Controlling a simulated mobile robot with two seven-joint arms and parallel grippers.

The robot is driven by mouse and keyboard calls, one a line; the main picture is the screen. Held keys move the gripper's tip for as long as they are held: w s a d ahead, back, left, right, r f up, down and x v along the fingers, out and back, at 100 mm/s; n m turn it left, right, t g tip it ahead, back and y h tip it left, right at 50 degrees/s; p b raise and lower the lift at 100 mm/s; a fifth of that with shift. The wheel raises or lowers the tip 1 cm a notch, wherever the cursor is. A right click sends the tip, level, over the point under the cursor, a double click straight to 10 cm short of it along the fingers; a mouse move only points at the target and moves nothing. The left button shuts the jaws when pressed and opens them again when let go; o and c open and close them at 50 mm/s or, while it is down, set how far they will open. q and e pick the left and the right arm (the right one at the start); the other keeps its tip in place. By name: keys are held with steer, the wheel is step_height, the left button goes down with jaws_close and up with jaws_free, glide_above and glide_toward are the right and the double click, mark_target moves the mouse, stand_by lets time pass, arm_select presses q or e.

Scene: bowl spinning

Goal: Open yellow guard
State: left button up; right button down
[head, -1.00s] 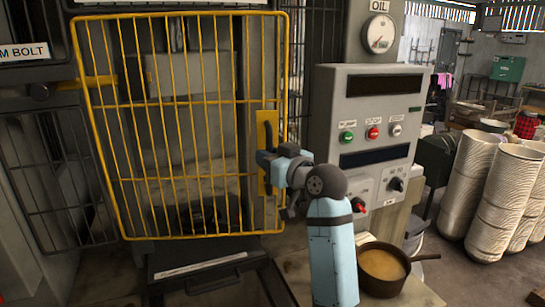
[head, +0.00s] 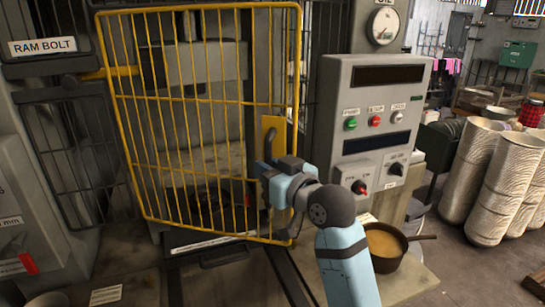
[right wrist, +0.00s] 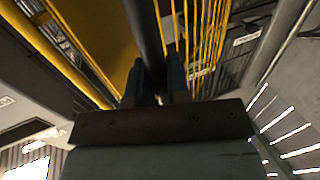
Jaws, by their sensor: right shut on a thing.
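The yellow guard (head: 205,100) is a barred cage door in front of the machine. Its handle (head: 269,146) is a dark upright bar on a yellow plate (head: 272,127) at the guard's right side. My right gripper (head: 268,170) is shut on the handle, near its lower part. The right wrist view shows the dark handle bar (right wrist: 146,40) running between the fingers (right wrist: 155,90), with the yellow plate beside it. The fingertips are partly hidden in the head view. My left gripper is in neither view.
A grey control panel (head: 378,75) with buttons and knobs stands right of the guard. A brown pot (head: 384,245) sits below it, near my right arm. Stacked pale bowls (head: 485,175) stand at the right. A "RAM BOLT" sign (head: 42,47) hangs at upper left.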

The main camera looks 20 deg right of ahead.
steer(key=shift+s+a, duration=0.85)
steer(key=shift+s, duration=0.15)
steer(key=c, duration=1.1)
jaws_free()
steer(key=shift+s+d, duration=0.1)
steer(key=b+v, duration=0.1)
steer(key=v, duration=0.6)
steer(key=shift+s, duration=0.25)
steer(key=shift+d, duration=0.1)
